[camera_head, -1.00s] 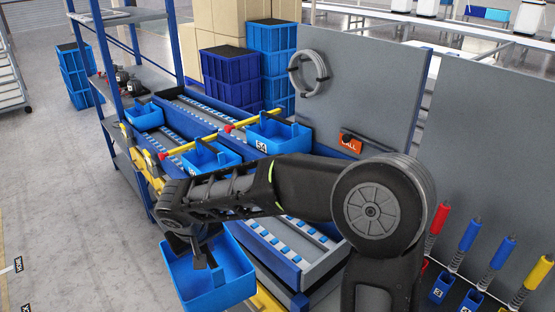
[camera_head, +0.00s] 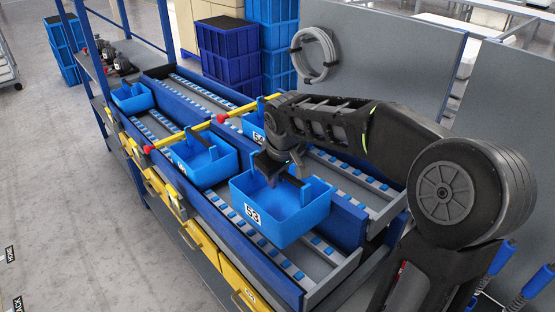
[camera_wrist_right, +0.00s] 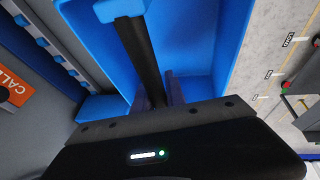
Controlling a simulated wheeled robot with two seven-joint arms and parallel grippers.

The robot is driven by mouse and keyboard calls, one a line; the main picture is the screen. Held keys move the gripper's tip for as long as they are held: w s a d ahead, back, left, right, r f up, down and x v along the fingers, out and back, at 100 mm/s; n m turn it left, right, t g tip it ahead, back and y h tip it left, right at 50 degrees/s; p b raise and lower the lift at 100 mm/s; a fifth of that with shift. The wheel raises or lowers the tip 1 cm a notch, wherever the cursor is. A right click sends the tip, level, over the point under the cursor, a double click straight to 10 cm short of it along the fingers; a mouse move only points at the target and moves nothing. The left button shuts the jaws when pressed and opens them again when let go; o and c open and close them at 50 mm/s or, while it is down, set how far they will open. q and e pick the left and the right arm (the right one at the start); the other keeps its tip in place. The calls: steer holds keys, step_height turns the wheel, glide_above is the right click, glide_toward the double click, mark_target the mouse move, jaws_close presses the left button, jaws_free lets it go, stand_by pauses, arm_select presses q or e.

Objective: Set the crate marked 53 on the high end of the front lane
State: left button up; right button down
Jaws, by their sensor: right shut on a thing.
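The blue crate marked 53 (camera_head: 316,212) is over the near right end of the front lane (camera_head: 318,266), level, its number facing left. I cannot tell whether its bottom touches the rollers or the divider. My right gripper (camera_head: 277,168) is shut on the crate at its back edge. In the right wrist view, the fingers (camera_wrist_right: 160,90) reach down at the crate's blue wall (camera_wrist_right: 205,45). My left gripper is not in view.
Another blue crate (camera_head: 205,166) sits farther along the front lane, with a small blue bin (camera_head: 131,98) at the far end. Crate 54 (camera_head: 253,124) is partly behind my arm. A grey panel (camera_head: 385,85) stands behind.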

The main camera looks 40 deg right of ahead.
steer(key=shift+r, duration=0.2)
steer(key=shift+s+a, duration=0.15)
steer(key=shift+f, duration=0.1)
steer(key=b, duration=0.3)
glide_above(277, 204)
steer(key=shift+s+a+f, duration=0.1)
steer(key=shift+s+f, duration=0.05)
steer(key=shift+f, duration=0.9)
steer(key=shift+s+a+f, duration=0.1)
steer(key=shift+f, duration=0.9)
steer(key=shift+f+b, duration=1.85)
steer(key=shift+f, duration=0.2)
steer(key=c, duration=1.3)
jaws_free()
